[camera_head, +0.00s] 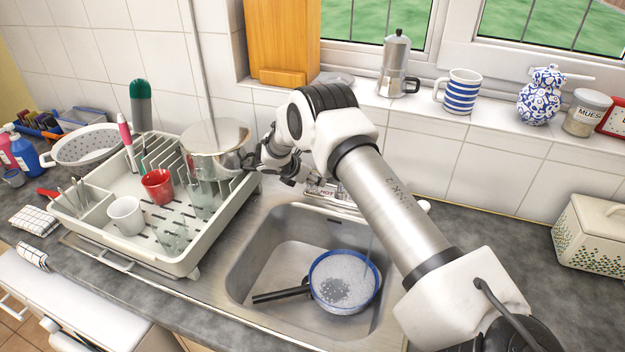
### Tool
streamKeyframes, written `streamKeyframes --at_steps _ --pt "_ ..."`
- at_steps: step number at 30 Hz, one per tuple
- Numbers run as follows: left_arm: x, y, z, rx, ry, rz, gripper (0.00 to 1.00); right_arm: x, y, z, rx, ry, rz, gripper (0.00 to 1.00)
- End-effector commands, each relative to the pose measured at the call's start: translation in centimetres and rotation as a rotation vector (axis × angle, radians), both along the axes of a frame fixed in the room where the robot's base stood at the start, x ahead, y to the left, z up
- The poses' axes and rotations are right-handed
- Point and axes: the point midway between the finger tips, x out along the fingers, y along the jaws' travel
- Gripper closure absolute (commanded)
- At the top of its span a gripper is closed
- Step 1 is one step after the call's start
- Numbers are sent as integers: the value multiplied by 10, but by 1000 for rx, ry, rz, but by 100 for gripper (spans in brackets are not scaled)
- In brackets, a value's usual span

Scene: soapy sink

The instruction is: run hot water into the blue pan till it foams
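The blue-rimmed pan (373,292) sits in the steel sink (262,262), its dark handle (280,295) pointing left. White foam covers much of the inside, with a greyish speckled patch near the middle. A thin stream of water (369,245) appears to fall into the pan's far right side. A tap plate marked HOT (322,190) shows behind the sink; my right arm hides most of the tap. My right gripper (280,170) is beside the tap's left end, by the dish rack. Its fingers are too small and overlapped to judge. My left gripper is not in view.
A white dish rack (120,190) with cups, glasses and a steel pot (215,140) stands left of the sink, close to my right gripper. A moka pot (397,65) and striped mug (460,92) stand on the sill. The right counter (500,225) has free room.

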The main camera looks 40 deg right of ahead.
Motion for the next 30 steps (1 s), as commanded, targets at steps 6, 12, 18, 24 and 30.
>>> streamKeyframes --at_steps 6,12,18,24,30 --pt "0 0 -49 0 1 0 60 3 -1 -9 -3 -8 -274 86" --pt "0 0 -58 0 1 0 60 1 0 -1 1 -4 -378 86" --pt "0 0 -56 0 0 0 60 0 0 0 1 -2 -382 86" --pt "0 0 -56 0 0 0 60 0 0 0 1 -2 -380 26" --pt "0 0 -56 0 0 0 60 0 0 0 1 -1 -380 26"
